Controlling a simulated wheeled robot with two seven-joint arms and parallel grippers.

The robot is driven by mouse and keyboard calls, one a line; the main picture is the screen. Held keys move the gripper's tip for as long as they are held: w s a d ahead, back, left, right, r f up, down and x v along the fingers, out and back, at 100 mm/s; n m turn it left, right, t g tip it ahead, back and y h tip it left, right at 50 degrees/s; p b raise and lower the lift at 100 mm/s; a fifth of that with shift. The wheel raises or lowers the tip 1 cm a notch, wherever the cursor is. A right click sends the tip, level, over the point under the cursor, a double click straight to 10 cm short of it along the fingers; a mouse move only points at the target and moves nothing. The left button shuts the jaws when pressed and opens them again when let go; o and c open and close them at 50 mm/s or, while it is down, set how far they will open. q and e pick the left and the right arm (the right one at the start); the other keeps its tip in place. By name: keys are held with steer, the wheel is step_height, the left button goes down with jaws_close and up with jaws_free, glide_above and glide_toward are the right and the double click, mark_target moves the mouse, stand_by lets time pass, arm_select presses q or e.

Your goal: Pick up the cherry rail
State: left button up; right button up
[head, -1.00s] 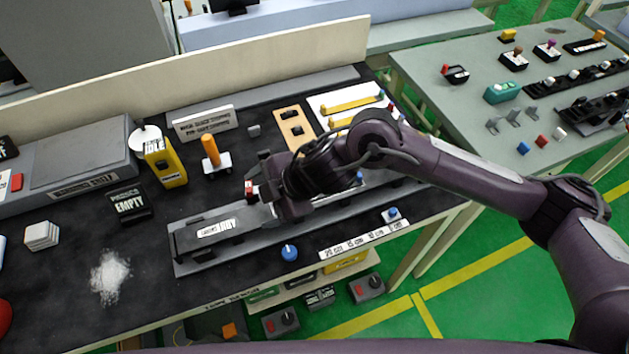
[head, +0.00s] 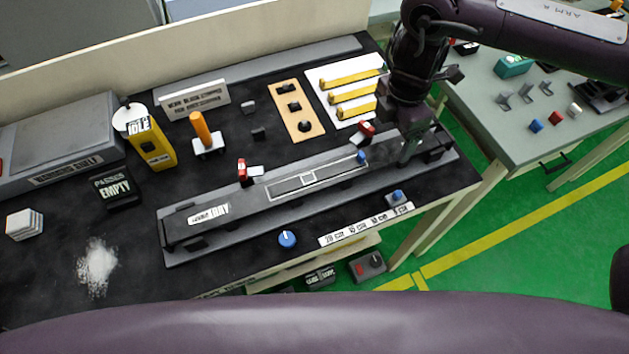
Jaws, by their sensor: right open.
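I cannot make out a cherry-coloured rail. Several yellow rails (head: 352,79) lie side by side on a white board (head: 318,88) at the back of the bench. Their right ends are partly hidden behind my right arm. My right gripper (head: 406,152) points down, open, over the right end of the long dark fixture (head: 215,235), in front of the board. Its fingers are dark against the dark fixture, and I see nothing between them. Red clamps stand behind the fixture, one in the middle (head: 242,169) and one by the gripper (head: 367,130). My left gripper is out of view.
A tan board (head: 287,92) with black pieces, an orange-handled tool (head: 201,128) and a yellow box (head: 158,152) stand behind the fixture. A blue knob (head: 287,239) and a white label strip (head: 366,226) are at the front. A grey table (head: 500,150) stands right.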

mark_target(388, 151)
steer(key=f+b, duration=0.4)
steer(key=f, duration=0.1)
steer(key=shift+d, duration=0.2)
steer(key=shift+f+b, duration=0.15)
steer(key=shift+b, duration=0.15)
steer(key=shift+f, duration=0.15)
stand_by(0.4)
steer(key=c, duration=1.2)
steer(key=shift+c, duration=0.8)
